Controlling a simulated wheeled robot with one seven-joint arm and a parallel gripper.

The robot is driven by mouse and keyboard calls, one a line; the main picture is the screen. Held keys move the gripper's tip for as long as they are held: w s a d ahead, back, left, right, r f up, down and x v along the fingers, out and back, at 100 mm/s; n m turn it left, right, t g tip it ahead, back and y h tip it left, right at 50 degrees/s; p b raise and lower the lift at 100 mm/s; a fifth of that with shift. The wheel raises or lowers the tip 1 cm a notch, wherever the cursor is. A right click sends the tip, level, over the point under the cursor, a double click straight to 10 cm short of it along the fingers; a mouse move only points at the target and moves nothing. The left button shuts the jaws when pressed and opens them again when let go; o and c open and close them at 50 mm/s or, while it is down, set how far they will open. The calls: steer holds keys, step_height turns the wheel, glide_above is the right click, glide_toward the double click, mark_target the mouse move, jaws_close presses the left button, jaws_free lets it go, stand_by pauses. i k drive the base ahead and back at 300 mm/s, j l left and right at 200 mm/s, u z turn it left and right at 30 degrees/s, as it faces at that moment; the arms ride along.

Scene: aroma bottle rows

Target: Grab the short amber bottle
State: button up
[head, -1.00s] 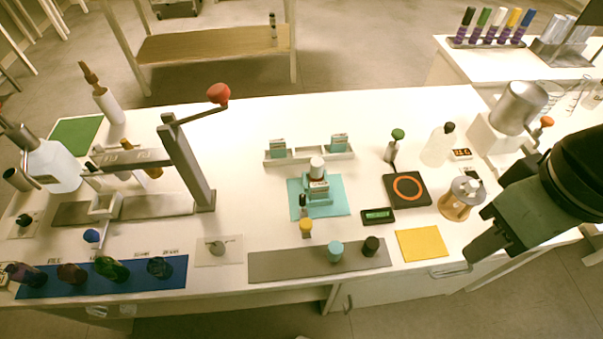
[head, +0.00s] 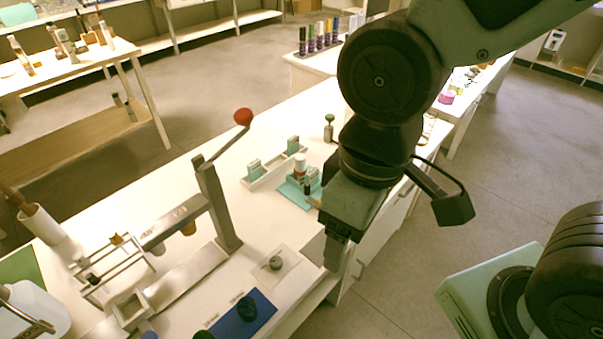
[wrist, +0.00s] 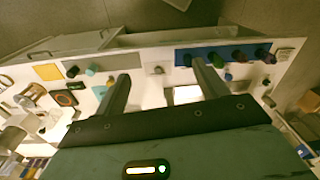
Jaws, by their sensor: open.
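My gripper (head: 335,258) points down near the front edge of the white bench in the head view. In the wrist view its two fingers (wrist: 163,85) are apart with nothing between them. I cannot single out the short amber bottle with certainty. A blue mat (wrist: 205,50) with several dark-capped bottles lies beyond the right finger in the wrist view. A teal-capped bottle (wrist: 92,69) and a dark-capped bottle (wrist: 72,72) stand left of the fingers.
A press with a red knob (head: 243,117) rises tall left of my gripper. A small plate with a grey knob (head: 276,263) lies near the bench edge. A yellow pad (wrist: 48,72) lies at left in the wrist view. My arm hides the right part of the bench.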

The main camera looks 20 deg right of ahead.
mark_target(300, 177)
steer(key=i+l, duration=0.35)
steer(key=i+l+u, duration=0.1)
steer(key=i+l, duration=0.2)
steer(key=l, duration=0.25)
steer(key=i+l, duration=0.3)
steer(key=l, duration=0.2)
